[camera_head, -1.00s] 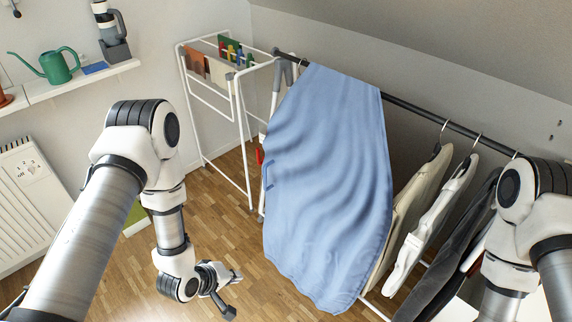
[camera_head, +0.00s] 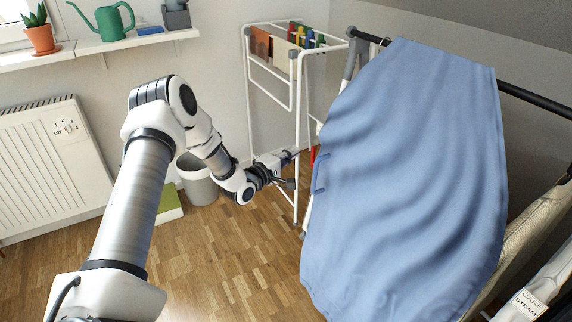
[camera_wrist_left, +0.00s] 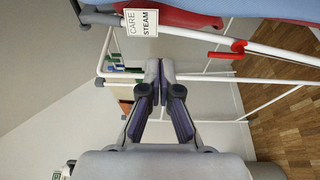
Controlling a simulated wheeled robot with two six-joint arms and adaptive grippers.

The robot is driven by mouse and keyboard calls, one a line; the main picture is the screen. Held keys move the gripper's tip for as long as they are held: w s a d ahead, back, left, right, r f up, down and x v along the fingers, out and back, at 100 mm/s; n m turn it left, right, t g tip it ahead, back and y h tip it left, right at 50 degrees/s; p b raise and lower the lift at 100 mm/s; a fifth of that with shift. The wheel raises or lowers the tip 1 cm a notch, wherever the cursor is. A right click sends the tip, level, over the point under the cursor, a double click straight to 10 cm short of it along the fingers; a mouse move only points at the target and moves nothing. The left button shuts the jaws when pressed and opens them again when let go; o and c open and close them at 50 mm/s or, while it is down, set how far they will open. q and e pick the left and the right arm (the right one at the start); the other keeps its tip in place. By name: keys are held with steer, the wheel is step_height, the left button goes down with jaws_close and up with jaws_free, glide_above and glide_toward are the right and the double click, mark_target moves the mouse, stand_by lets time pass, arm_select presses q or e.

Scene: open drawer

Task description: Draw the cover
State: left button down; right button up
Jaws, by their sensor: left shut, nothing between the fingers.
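A blue cover (camera_head: 410,170) hangs in soft folds from the dark rail and fills the right half of the head view. A small blue loop (camera_head: 320,173) sticks out from its left edge. My left gripper (camera_head: 290,170) is left of the loop, apart from it in the picture, in front of the white drying rack. In the left wrist view the gripper (camera_wrist_left: 161,70) is shut and empty. The cover shows there only as a blue strip (camera_wrist_left: 270,8) along the top. The loop cannot be made out in that view. My right gripper is out of view.
The white drying rack (camera_head: 297,120) stands beside the cover's left edge. A red lever (camera_wrist_left: 232,50) and a white bar lie near the fingers in the wrist view. A bin (camera_head: 197,180) and radiator (camera_head: 50,165) stand left. Wooden floor (camera_head: 225,265) is clear below.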

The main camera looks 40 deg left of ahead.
arm_select(q)
steer(key=shift+w+d+f+b, duration=0.15)
steer(key=shift+w+d, duration=0.25)
steer(key=shift+d, duration=0.25)
steer(key=shift+w+d+r+b, duration=0.1)
steer(key=shift+w+d, duration=0.3)
steer(key=shift+d, duration=0.25)
steer(key=shift+w+d+f+b, duration=0.15)
steer(key=shift+w+d, duration=0.25)
steer(key=shift+d, duration=0.25)
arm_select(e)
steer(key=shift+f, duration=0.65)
arm_select(q)
steer(key=shift+d+r, duration=0.1)
